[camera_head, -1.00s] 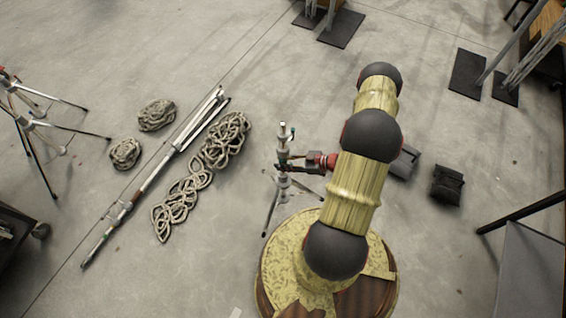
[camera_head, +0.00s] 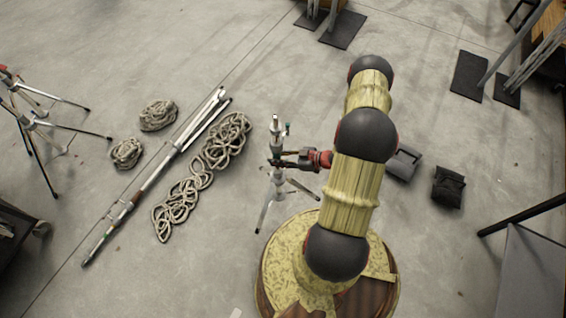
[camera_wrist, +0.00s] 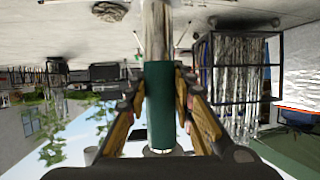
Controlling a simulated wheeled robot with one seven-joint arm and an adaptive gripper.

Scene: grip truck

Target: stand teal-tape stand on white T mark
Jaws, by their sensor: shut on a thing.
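The teal-tape stand (camera_head: 277,175) is a silver tripod stand with its legs spread, upright or nearly so, to the left of my arm in the head view. My gripper (camera_head: 280,161) is shut around its column from the right. In the wrist view, the stand's teal band (camera_wrist: 160,105) lies between the two fingers of my gripper (camera_wrist: 161,88), with bare metal tube beyond it. I cannot tell whether its feet touch the floor. A small white patch (camera_head: 236,313) shows at the bottom edge of the head view; I cannot tell whether it is the T mark.
Coiled ropes (camera_head: 226,141) and a long folded silver stand (camera_head: 155,175) lie on the floor to the left. Other tripod stands (camera_head: 40,125) are at far left. A dark bag (camera_head: 448,187) lies right of my arm.

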